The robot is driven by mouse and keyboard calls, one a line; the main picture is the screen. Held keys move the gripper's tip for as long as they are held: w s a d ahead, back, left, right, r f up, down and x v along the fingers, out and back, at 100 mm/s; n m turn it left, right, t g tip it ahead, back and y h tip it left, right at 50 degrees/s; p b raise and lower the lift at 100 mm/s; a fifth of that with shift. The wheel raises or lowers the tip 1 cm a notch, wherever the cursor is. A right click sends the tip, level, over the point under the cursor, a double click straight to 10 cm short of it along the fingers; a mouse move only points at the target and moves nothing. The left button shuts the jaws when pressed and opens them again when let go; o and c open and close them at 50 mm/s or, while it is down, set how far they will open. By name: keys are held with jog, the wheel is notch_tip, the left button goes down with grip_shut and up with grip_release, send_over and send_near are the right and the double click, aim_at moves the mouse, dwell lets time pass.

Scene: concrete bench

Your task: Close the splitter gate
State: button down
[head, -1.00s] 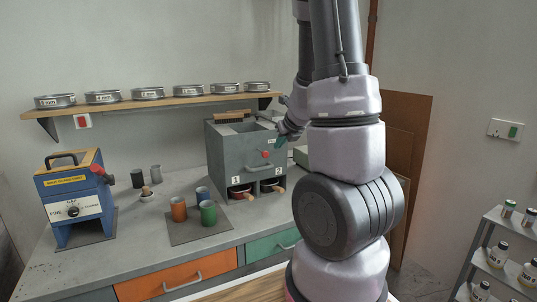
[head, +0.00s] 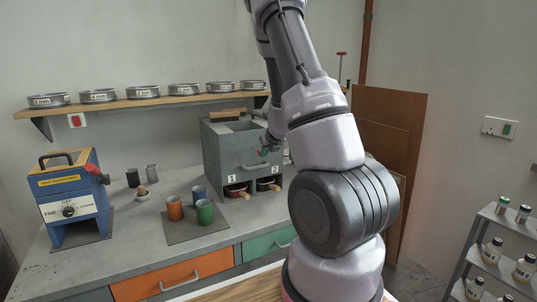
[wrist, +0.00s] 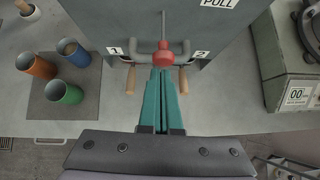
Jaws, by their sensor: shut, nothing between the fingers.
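The grey splitter box (head: 226,150) stands on the bench, with openings labelled 1 and 2 low on its front. In the wrist view its front (wrist: 110,20) fills the top. A red knob (wrist: 163,54) on a thin rod stands out there, in front of a grey bar handle (wrist: 133,55). My gripper (wrist: 164,72) has its teal fingers pressed together, tips at the knob's lower edge; I cannot tell whether they touch. In the head view my gripper (head: 264,150) is at the splitter's front right and hides the knob. The gate plate itself cannot be made out.
Orange, blue and green cups stand on a mat (wrist: 85,103) left of the splitter. A blue machine (head: 73,198) is at the far left. A shelf with several sieves (head: 140,104) hangs above. A grey-green device (wrist: 290,60) stands close on the right.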

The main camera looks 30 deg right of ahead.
aim_at(259, 151)
jog(key=shift+w, duration=0.3)
jog(key=w, duration=0.4)
jog(key=shift+w, duration=0.35)
jog(key=shift+w+r, duration=0.1)
jog(key=shift+r, duration=0.05)
